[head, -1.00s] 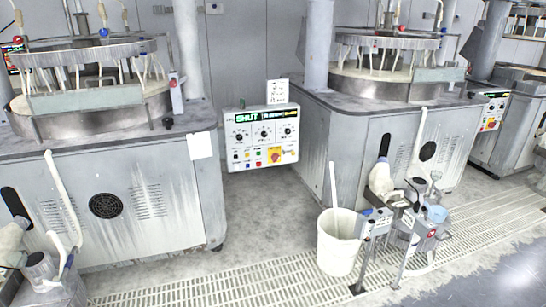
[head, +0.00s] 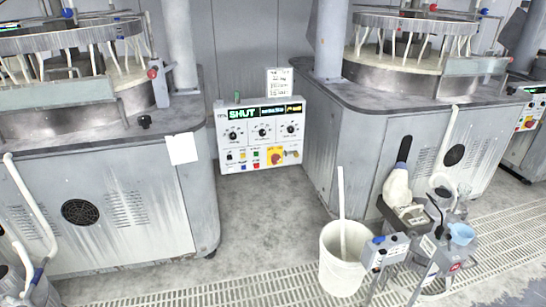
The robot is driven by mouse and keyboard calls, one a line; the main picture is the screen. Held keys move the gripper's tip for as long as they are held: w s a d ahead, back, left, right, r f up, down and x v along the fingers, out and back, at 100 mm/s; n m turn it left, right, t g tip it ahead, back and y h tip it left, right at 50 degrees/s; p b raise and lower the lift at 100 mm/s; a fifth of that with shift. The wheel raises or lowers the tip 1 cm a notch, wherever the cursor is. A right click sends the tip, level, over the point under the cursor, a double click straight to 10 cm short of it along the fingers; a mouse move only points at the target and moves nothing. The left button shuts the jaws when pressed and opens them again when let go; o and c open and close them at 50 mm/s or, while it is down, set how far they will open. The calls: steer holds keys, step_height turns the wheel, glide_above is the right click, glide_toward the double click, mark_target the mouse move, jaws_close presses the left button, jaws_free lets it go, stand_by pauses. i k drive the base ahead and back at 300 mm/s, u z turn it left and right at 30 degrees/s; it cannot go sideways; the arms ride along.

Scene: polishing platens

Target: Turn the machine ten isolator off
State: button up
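A white control panel (head: 236,165) stands between two polishing machines in the head view. Its green display (head: 243,114) reads "SHUT", and the smaller text beside it is too small to read. Three black dials sit in a row below the display. A yellow plate with a red rotary isolator switch (head: 276,156) is at the panel's lower right. The exact angle of its handle is too small to tell. I cannot read a machine number on the panel. My gripper is not in view.
The left machine (head: 120,190) and right machine (head: 345,135) flank a gap of bare concrete floor (head: 255,215). A white bucket (head: 340,275) with a pole in it stands front right, beside a grey stand (head: 385,252). Floor grating (head: 250,288) crosses the foreground.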

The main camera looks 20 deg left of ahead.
mark_target(275, 158)
steer(key=i, duration=0.9)
steer(key=u, duration=1)
steer(key=i, duration=0.7)
steer(key=u, duration=4.2)
steer(key=i, duration=0.05)
steer(key=z, duration=3.05)
